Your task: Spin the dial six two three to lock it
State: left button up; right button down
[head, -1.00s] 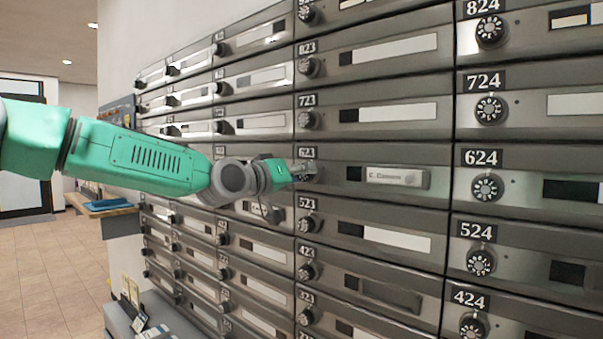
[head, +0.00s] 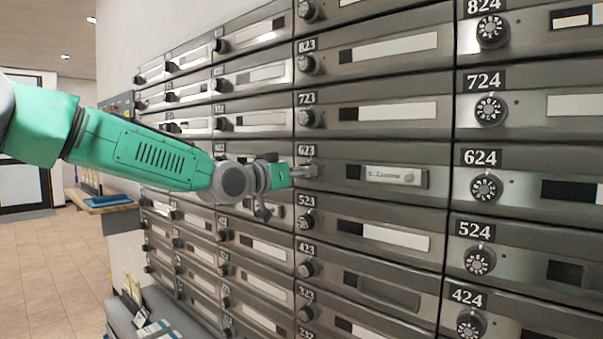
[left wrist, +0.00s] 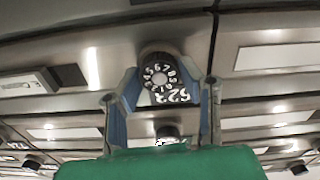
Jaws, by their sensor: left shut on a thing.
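The 623 mailbox door, with a name card (head: 385,174) on its front, is in the middle of the head view. Its number plate (head: 307,149) is above the dial. My left gripper (head: 305,171) is at this dial and mostly hides it in the head view. In the left wrist view the round black dial (left wrist: 157,74) with white digits sits between the two fingers of my left gripper (left wrist: 168,82), and I take it as gripped. The dial's exact setting is too small to read. My right gripper is in neither view.
Rows of grey mailbox doors with dials surround it; the 723 dial (head: 308,118) is above and the 523 dial (head: 307,221) below. The 624 dial (head: 486,187) is to the right. A shelf (head: 102,204) and open floor (head: 45,250) lie at the left.

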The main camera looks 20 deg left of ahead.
pick_arm(q)
jog(key=shift+f, duration=0.6)
jog(key=o, duration=1.1)
jog(key=v, duration=1.1)
jog(key=shift+s+a+r, duration=0.15)
jog(key=shift+s+a, duration=0.15)
jog(key=shift+a, duration=0.05)
